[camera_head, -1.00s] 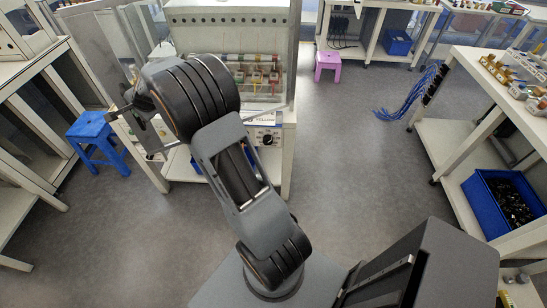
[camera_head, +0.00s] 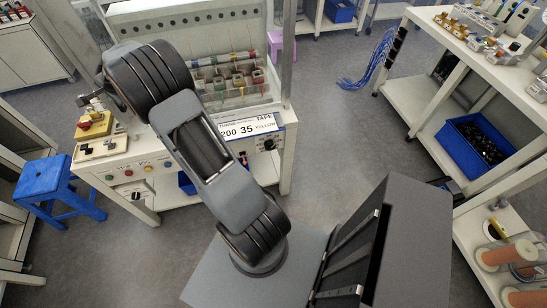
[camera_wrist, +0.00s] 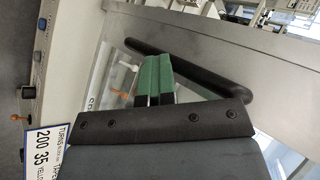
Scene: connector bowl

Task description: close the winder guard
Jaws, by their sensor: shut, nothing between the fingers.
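The winder (camera_head: 205,20) is a pale bench machine with coloured spools and a label reading 200 35 YELLOW. A clear guard panel (camera_head: 62,40) stands swung out at its left in the head view, so the spool area is uncovered. In the wrist view a black bar handle (camera_wrist: 190,66) runs slantwise beside a grey metal frame edge (camera_wrist: 225,45). My gripper (camera_wrist: 154,78), with green fingertips, is shut and empty close beside the bar. Whether it touches the bar I cannot tell. In the head view my arm hides the fingertips.
A blue stool (camera_head: 52,185) stands left of the winder. A red emergency button (camera_head: 93,122) and switches sit on its front left. A shelf bench with a blue bin (camera_head: 478,140) is at the right. The floor between them is clear.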

